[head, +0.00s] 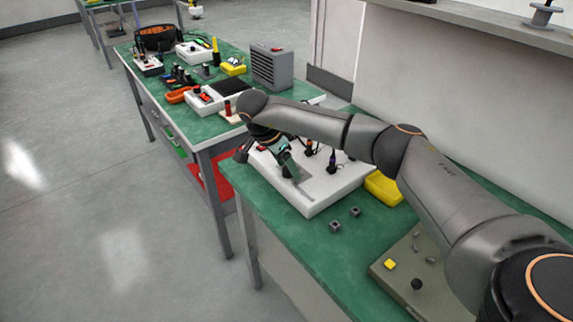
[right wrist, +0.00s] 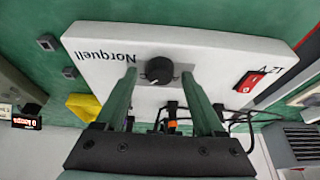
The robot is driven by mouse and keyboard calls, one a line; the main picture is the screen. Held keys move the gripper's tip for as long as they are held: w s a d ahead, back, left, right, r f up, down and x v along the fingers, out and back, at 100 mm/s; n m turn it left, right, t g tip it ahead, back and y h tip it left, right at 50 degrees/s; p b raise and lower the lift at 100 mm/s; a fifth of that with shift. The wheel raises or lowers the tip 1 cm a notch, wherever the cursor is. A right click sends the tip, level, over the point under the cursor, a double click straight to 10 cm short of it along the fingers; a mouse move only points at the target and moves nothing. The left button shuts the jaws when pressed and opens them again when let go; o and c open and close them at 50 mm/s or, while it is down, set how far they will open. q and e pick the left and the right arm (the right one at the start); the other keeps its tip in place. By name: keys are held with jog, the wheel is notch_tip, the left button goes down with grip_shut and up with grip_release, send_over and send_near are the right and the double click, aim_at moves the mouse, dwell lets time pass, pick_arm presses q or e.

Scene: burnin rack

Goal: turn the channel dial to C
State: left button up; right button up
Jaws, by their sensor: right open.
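A white box marked "Norquell" (right wrist: 100,65) lies on the green bench. It also shows in the head view (head: 318,194), partly covered by my right arm. A round black dial (right wrist: 159,70) sits on its face in the right wrist view. My right gripper (right wrist: 159,76) is open, with one green finger on each side of the dial. I cannot tell whether the fingers touch it. In the head view my right gripper (head: 290,168) is over the box and the dial is hidden. My left gripper is not in view.
A red switch (right wrist: 251,81) and black cables (right wrist: 172,118) are on the box. Two small grey cubes (head: 335,226) lie in front of it. A panel with knobs (head: 382,279) is at the near right. Another bench (head: 195,133) stands left.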

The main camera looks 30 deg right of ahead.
jog(key=v, duration=1.2)
jog(key=shift+r, duration=0.3)
jog(key=shift+f, duration=0.1)
